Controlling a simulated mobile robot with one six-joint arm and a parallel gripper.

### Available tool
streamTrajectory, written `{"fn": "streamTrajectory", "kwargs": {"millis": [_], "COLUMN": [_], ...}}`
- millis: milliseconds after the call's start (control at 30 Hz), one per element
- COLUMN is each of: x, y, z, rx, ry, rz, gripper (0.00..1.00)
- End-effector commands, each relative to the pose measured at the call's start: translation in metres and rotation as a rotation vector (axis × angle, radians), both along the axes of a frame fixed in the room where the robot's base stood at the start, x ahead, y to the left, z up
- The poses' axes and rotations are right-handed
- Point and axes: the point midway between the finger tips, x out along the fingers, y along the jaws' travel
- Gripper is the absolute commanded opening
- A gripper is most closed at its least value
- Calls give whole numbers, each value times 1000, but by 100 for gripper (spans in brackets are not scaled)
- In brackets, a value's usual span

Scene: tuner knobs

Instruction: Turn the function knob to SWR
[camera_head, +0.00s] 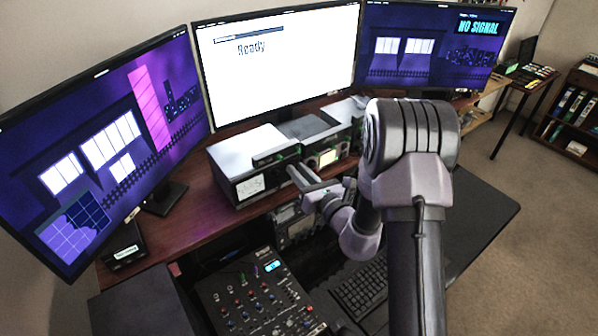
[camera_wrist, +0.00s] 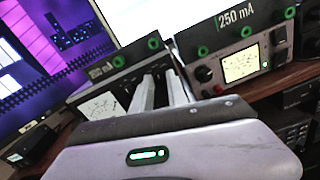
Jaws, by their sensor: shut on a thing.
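The left metal box (camera_head: 240,158), with a white needle meter (camera_head: 250,186) on its front, stands on the desk shelf. My gripper (camera_head: 291,170) reaches the right part of this box's front panel. In the wrist view the two pale fingers (camera_wrist: 161,80) point at the same panel, right of its meter (camera_wrist: 98,106). The fingers are shut on a knob, which they mostly hide. I cannot read the knob's label or its pointer, so its setting cannot be told.
Monitors (camera_head: 278,62) rise behind. A mixer (camera_head: 262,295) and keyboard (camera_head: 360,290) lie below.

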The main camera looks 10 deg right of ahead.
Motion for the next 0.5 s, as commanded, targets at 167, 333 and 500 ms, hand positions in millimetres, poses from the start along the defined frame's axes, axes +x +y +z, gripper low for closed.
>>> {"fn": "streamTrajectory", "kwargs": {"millis": [167,333,500], "x": [0,0,0], "y": [0,0,0], "z": [2,3,4], "rx": [65,180,310], "ry": [28,76,129], "rz": [0,-1,0], "gripper": [0,0,0]}}
